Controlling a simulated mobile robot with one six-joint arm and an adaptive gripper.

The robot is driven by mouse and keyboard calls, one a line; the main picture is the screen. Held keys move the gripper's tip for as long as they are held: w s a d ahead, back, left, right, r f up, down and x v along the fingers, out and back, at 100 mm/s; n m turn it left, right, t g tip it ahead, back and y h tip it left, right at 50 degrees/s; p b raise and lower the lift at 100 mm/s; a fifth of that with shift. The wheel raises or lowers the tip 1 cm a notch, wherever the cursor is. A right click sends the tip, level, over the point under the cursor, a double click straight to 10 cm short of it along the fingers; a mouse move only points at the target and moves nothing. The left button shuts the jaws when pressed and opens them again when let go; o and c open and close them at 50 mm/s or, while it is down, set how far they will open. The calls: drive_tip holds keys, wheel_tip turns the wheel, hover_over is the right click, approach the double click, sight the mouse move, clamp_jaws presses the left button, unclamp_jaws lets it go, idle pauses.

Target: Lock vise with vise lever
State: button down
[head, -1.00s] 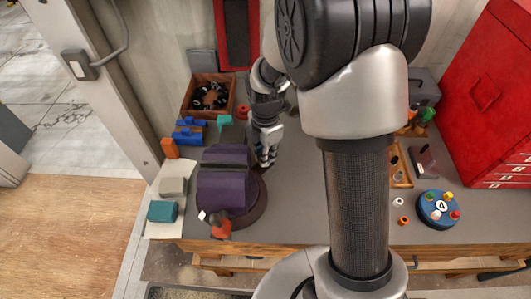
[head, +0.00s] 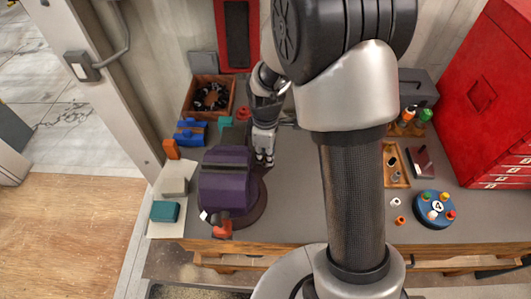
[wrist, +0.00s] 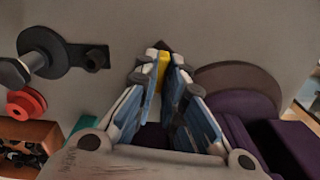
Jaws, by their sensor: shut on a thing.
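The purple vise (head: 228,190) stands on a dark round base (head: 258,205) at the front left of the bench. Part of its purple body (wrist: 240,140) and the round base (wrist: 240,85) show at the right in the wrist view. My gripper (head: 264,160) is beside the vise's back right, pointing down. In the wrist view my gripper (wrist: 163,75) is shut on a small yellow piece (wrist: 162,70) with a dark tip. I cannot tell for sure whether this piece is the vise lever. The fingers hide most of it.
Blue blocks (head: 190,132), an orange block (head: 171,149) and a wooden box (head: 208,95) with black parts stand left and behind. A round blue fixture (head: 434,209) and a wooden tray (head: 395,165) are at the right. A red cabinet (head: 480,100) bounds the far right.

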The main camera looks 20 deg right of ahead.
sight(265, 158)
drive_tip(key=m, duration=0.6)
drive_tip(key=shift+m+p, duration=0.3)
drive_tip(key=shift+p, duration=0.1)
drive_tip(key=m, duration=0.6)
drive_tip(key=shift+p, duration=0.35)
drive_tip(key=shift+w+m, duration=0.1)
drive_tip(key=shift+m, duration=0.3)
drive_tip(key=c, duration=1.7)
unclamp_jaws()
wheel_tip(265, 158, up, 12)
drive_tip(key=shift+r, duration=0.1)
